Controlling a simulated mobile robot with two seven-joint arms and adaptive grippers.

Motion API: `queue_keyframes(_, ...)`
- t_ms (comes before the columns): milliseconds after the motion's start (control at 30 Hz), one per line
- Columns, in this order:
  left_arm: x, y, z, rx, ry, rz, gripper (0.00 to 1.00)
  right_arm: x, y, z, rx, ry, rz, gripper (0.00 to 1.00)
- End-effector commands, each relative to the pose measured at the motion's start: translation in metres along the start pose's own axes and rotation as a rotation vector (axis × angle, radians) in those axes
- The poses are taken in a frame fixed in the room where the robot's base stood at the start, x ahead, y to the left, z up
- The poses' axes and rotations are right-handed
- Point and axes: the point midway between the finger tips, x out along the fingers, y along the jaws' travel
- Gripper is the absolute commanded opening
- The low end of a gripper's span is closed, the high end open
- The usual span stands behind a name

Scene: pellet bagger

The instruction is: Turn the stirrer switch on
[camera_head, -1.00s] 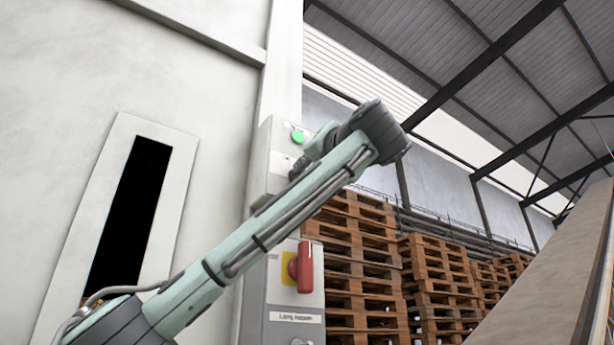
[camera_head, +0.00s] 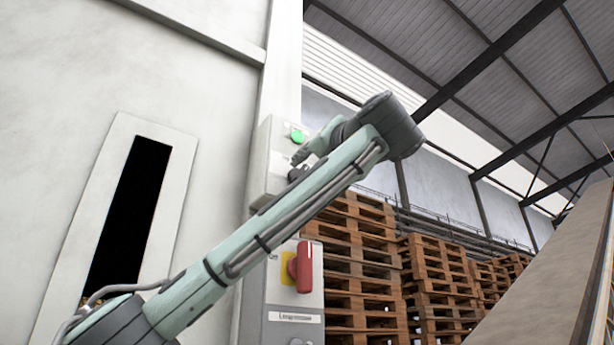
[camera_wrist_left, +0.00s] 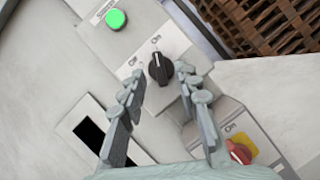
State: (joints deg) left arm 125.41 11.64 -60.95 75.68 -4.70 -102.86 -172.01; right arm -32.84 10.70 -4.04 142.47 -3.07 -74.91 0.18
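A black rotary switch (camera_wrist_left: 160,69) sits on the light grey control box, below a green button (camera_wrist_left: 115,19). In the head view my left gripper (camera_head: 304,158) is at the box, just below the green button (camera_head: 297,136), with the black switch (camera_head: 294,174) partly showing below the fingers. My right gripper is not in view.
A pale wall panel with a dark slot (camera_head: 130,215) is to the left. Stacked wooden pallets (camera_head: 440,285) stand behind, and a sloping beige surface (camera_head: 545,265) is right.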

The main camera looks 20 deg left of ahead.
Motion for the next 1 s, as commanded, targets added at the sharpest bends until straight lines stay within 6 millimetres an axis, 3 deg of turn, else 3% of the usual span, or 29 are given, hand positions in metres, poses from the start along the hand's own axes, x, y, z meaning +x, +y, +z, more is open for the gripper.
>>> queue_keyframes(200,-0.038,0.000,0.001,0.000,-0.003,0.000,0.32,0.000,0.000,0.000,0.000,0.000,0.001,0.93)
queue_keyframes(333,-0.050,0.000,0.001,0.000,-0.002,0.000,0.32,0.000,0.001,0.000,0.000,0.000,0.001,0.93)
queue_keyframes(1000,-0.053,0.000,0.000,0.000,-0.001,0.000,0.32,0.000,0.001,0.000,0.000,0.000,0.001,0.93)
